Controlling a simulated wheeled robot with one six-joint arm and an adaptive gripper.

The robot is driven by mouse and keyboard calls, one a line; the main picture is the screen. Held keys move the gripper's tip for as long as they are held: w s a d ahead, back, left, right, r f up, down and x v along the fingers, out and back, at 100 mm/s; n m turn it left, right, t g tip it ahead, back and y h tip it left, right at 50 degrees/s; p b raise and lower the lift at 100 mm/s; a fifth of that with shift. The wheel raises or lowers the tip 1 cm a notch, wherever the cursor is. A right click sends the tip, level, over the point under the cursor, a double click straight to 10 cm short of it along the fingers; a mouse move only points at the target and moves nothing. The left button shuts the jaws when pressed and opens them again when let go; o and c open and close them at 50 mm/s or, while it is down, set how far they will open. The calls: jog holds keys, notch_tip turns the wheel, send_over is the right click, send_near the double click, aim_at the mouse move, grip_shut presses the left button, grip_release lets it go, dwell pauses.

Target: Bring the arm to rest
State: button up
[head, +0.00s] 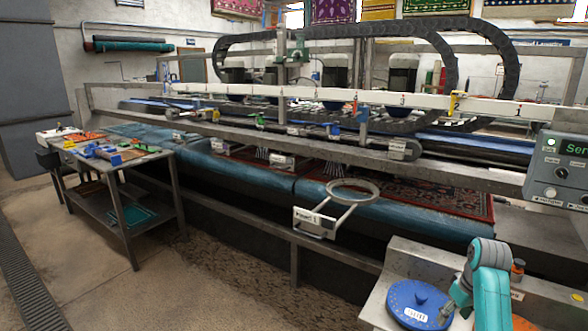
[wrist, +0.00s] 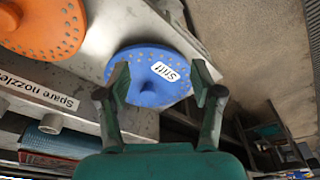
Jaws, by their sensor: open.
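My teal arm (head: 488,275) is bent over the metal bench at the lower right of the head view. My gripper (wrist: 166,80) is open, and nothing is seen held between its fingers. In the wrist view, a blue perforated disc (wrist: 141,60) with a white "Stiff" label lies beyond the fingertips, partly behind them. In the head view the same disc (head: 405,295) lies on the bench, just left of my gripper (head: 446,311). Whether the fingers touch the disc, I cannot tell.
An orange perforated disc (wrist: 45,28) lies near a "Spare nozzles" label (wrist: 38,91). A long rug-washing machine (head: 300,150) crosses the middle. A tool table (head: 110,160) stands left. Floor at the lower left is clear.

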jog(key=s+a+f+t, duration=0.1)
jog(key=s+a+f, duration=0.35)
jog(key=f, duration=0.35)
jog(key=s+a+f+m+t+h, duration=0.1)
jog(key=s+a+f+t, duration=0.15)
jog(key=s+f, duration=0.35)
jog(key=s+a+f+t, duration=0.1)
jog(key=s+a+f, duration=0.3)
jog(key=f, duration=0.5)
jog(key=s+a+f+t, duration=0.25)
jog(key=s+a, duration=0.25)
jog(key=s, duration=0.4)
jog(key=s+a+r+t, duration=0.1)
jog(key=s+a+r, duration=0.2)
jog(key=s, duration=0.6)
jog(key=s+a+r+t, duration=0.1)
jog(key=s+a+r, duration=0.15)
jog(key=s, duration=0.55)
jog(key=s+a+r+t, duration=0.1)
jog(key=s+r+t, duration=0.1)
jog(key=s+r, duration=0.5)
jog(key=s+a+r+m+t, duration=0.1)
jog(key=s+r+t, duration=0.1)
jog(key=s+r, duration=0.5)
notch_tip(320, 180, up, 4)
jog(key=shift+s+a+r+y, duration=0.25)
jog(key=shift+a+y, duration=0.1)
jog(key=shift+y, duration=0.05)
